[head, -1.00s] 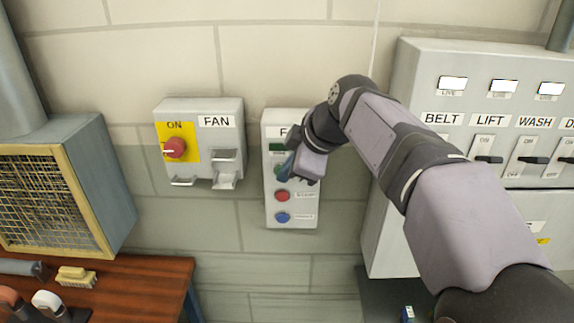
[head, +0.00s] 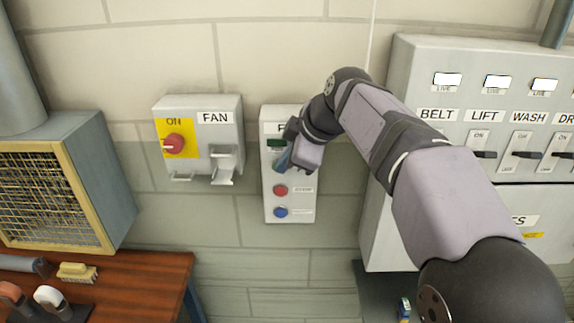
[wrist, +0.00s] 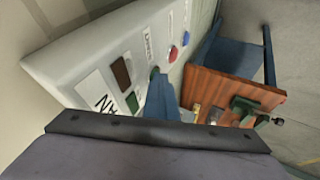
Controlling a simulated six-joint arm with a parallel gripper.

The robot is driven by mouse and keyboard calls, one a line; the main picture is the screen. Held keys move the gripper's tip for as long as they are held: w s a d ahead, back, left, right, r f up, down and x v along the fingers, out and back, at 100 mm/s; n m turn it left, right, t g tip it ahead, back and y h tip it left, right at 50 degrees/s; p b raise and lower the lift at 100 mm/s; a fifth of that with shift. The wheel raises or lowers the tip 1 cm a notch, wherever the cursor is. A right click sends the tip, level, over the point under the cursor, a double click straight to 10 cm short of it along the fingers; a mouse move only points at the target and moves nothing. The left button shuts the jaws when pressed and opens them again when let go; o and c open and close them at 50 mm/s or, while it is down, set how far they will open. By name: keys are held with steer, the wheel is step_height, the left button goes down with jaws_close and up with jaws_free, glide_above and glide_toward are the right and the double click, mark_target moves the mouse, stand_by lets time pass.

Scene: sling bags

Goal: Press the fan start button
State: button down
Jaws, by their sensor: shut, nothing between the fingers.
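The fan button box (head: 270,205) is a pale panel on the wall with a red button (head: 280,190) and a blue button (head: 281,212). My gripper (head: 281,163) is at its upper part, its blue fingers shut and empty. In the head view they cover the spot above the red button. The wrist view shows a green button (wrist: 154,73) right at the tips of my fingers (wrist: 160,82), with the red button (wrist: 173,54) and blue button (wrist: 186,38) beyond. I cannot tell whether the fingers touch the green button.
A FAN switch box (head: 198,138) with a red rotary knob on yellow stands left of the panel. A large grey switch cabinet (head: 450,60) is close on the right. A wooden bench (head: 140,285) and a caged fan unit (head: 40,195) are at the left.

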steer(key=s+d+r+b, duration=0.3)
steer(key=s+r+b, duration=0.1)
steer(key=s+r, duration=0.4)
steer(key=shift+s+d, duration=0.35)
steer(key=shift+d, duration=0.05)
stand_by(0.8)
